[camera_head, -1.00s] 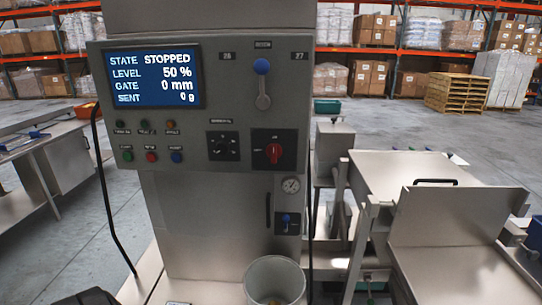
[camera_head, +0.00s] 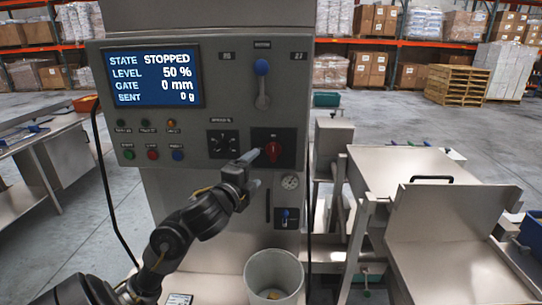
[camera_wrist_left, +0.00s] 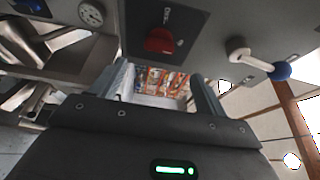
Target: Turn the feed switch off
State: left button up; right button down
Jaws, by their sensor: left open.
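A red rotary switch (camera_head: 273,152) sits on a black plate at the lower right of the grey control panel (camera_head: 205,68). Its handle looks upright, and the labels around it are too small to read. It also shows in the left wrist view as a red knob (camera_wrist_left: 160,41), just beyond the fingers. My left gripper (camera_head: 257,163) is at the lower left of the red switch, close to the panel. In the left wrist view its fingers (camera_wrist_left: 165,88) are apart with nothing between them. I cannot tell whether a fingertip touches the switch. The screen (camera_head: 153,77) reads STOPPED. My right gripper is not in view.
A blue-balled lever (camera_head: 262,84) is above the switch, a black selector knob (camera_head: 223,145) left of it. Several small buttons (camera_head: 152,154) are further left. A gauge (camera_head: 290,182) and small blue valve (camera_head: 285,214) are below. A bucket (camera_head: 273,276) stands underneath.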

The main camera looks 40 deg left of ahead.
aim_at(272, 154)
pick_arm(q)
jog(key=x, duration=1)
jog(key=shift+w, duration=0.4)
jog(key=shift+f, duration=0.1)
jog(key=c, duration=1)
